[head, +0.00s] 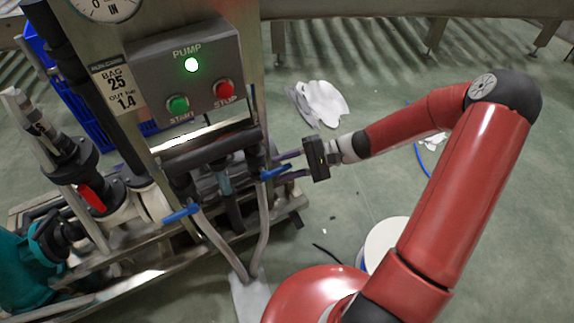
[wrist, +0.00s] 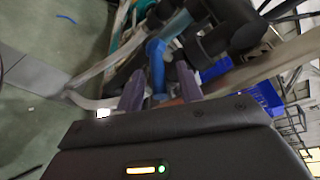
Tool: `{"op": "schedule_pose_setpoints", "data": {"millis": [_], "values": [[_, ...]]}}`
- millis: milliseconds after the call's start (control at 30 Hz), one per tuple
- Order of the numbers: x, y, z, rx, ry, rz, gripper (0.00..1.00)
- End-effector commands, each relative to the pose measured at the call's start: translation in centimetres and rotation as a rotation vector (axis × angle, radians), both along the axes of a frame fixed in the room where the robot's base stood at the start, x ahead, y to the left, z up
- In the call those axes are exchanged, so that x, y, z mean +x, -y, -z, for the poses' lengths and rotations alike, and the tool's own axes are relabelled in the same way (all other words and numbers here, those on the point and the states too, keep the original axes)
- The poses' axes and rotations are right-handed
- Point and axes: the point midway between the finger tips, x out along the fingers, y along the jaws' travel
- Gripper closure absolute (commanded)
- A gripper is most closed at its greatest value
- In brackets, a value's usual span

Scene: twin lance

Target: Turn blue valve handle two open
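One blue valve handle (head: 275,173) is on the right pipe below the pump panel, lying roughly sideways and pointing toward my gripper. My gripper (head: 287,165) is at its free end, with one finger on each side. In the wrist view the blue handle (wrist: 157,66) stands between my two purple-grey fingers (wrist: 160,84), with small gaps seen at its sides. The gripper is open. Another blue handle (head: 181,213) is on the left pipe, away from my gripper. No number shows on either handle.
The pump panel (head: 187,75) with a lit green lamp, green and red buttons is above the valves. A red handle (head: 92,197) is on piping at the left. Grey hoses (head: 263,235) hang below the valves. White cloth (head: 320,103) lies on the floor behind my gripper.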

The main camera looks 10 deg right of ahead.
Motion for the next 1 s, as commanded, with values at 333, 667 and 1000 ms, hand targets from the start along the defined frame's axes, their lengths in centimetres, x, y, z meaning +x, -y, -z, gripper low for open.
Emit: {"op": "schedule_pose_setpoints", "data": {"millis": [333, 667, 1000], "values": [[0.21, -0.43, 0.31, -0.006, -0.005, 0.000, 0.72], [0.29, -0.43, 0.38, -0.008, -0.004, 0.001, 1.00], [0.48, -0.32, 0.62, 0.017, -0.013, 0.006, 1.00]]}}
